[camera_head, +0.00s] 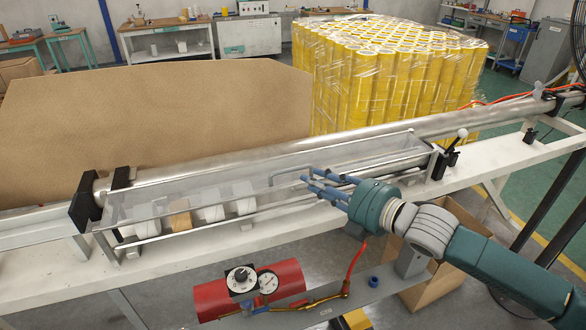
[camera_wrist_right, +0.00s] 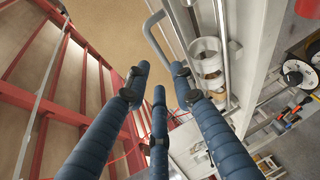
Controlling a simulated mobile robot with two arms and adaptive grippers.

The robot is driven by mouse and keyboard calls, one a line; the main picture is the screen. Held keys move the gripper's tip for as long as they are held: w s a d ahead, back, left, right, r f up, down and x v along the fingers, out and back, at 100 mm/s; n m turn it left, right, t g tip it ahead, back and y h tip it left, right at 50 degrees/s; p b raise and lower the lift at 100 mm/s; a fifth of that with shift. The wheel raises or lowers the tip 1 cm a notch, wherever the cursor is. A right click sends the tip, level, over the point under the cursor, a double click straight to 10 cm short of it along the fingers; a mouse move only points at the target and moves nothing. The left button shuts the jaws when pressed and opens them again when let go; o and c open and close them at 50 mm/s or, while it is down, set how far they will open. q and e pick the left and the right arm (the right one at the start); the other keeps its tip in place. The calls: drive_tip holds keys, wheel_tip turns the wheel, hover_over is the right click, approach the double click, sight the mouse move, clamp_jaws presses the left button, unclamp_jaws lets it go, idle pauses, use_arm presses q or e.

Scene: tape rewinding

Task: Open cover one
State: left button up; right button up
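A clear cover (camera_head: 235,188) lies flat and closed over a long trough on the machine. It has a bent grey metal handle (camera_head: 290,174) near its middle. Under it sit several white rolls (camera_head: 208,205) and a tan roll (camera_head: 180,220). My right gripper (camera_head: 316,183) has blue fingers, spread apart, right beside the handle. In the right wrist view the handle (camera_wrist_right: 152,28) shows just past the fingertips of the gripper (camera_wrist_right: 160,78), nearest the right finger. I cannot tell whether they touch. My left gripper is out of view.
A long steel roller (camera_head: 250,150) runs behind the cover. A red cylinder with gauges (camera_head: 220,300) is below in front. Wrapped yellow rolls (camera_head: 385,80) and a brown board (camera_head: 150,110) stand behind.

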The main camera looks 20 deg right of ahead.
sight(289, 170)
drive_tip(key=p+x, duration=0.2)
drive_tip(key=x, duration=0.6)
drive_tip(key=shift+w+a, duration=0.15)
drive_tip(key=shift+w, duration=0.1)
clamp_jaws()
